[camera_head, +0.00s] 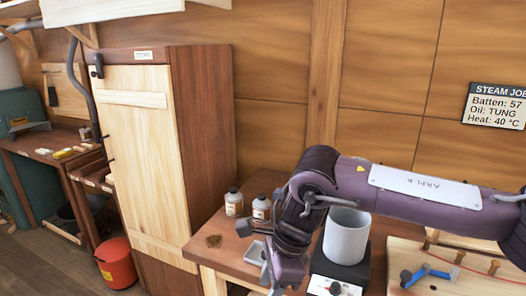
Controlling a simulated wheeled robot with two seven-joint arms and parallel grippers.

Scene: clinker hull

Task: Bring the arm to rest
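My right arm (425,190), purple with a white plate, comes in from the right and reaches across above the bench. Its dark wrist bends down, and my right gripper (278,278) points down at the bottom edge of the head view, in front of the bench's left part. The fingertips are cut off or too small to read, so I cannot tell whether it is open or shut. I see nothing clearly held in it. My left gripper is not in view.
Behind the arm, a grey pot (346,236) stands on a black heater (338,273). Two bottles (234,203) (261,208) stand on the bench to the left. A board with pegs (455,275) lies right. A tall cabinet (140,150) and red bucket (117,265) stand further left.

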